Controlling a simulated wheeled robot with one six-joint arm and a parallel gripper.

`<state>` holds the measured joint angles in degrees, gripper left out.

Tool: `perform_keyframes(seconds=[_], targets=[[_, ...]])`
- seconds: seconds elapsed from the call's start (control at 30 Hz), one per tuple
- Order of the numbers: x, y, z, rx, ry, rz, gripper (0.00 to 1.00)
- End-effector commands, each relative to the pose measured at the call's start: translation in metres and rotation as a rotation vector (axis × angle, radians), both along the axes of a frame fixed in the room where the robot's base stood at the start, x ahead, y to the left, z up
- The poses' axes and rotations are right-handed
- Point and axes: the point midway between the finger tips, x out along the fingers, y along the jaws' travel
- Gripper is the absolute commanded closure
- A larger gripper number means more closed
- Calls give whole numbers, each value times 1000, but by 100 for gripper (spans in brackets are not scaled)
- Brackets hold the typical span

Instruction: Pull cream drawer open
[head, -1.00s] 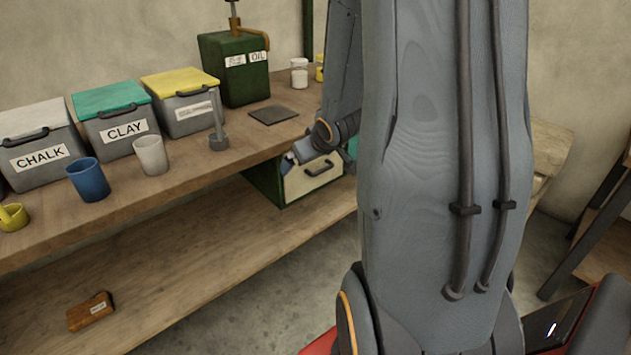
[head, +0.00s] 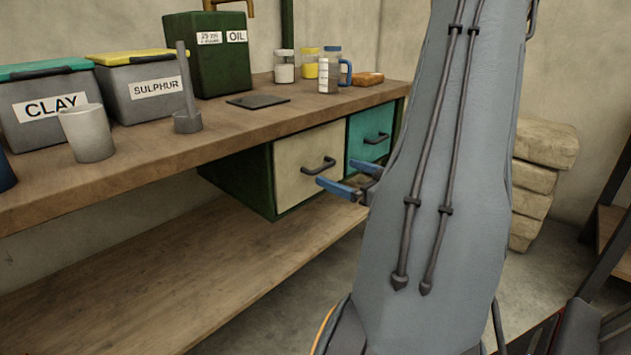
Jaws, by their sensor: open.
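The cream drawer (head: 297,174) is shut in a green cabinet under the bench top, left of a teal drawer (head: 367,142). My gripper (head: 340,178) has blue fingers and is open and empty. In the picture its fingers lie just below and right of the cream drawer's handle, pointing left. I see no contact with the handle. My arm hides the gripper's wrist and what lies to its right.
The wooden bench (head: 160,154) holds a clay bin (head: 50,105), a sulphur bin (head: 145,86), a grey cup (head: 87,133), a green oil can (head: 209,58) and several jars. A lower shelf (head: 150,280) runs below. Stacked sacks (head: 540,170) stand at the right.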

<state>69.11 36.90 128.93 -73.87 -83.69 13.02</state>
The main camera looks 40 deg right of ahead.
Motion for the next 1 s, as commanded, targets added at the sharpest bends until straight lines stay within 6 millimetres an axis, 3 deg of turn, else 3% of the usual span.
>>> perform_keyframes(seconds=[0.2, 0.63, 1.0], targets=[[-4, -3, -7, 12, -40, 15, 0], [56, 3, -7, 12, -39, 15, 0], [69, 3, -6, 13, -38, 12, 0]])
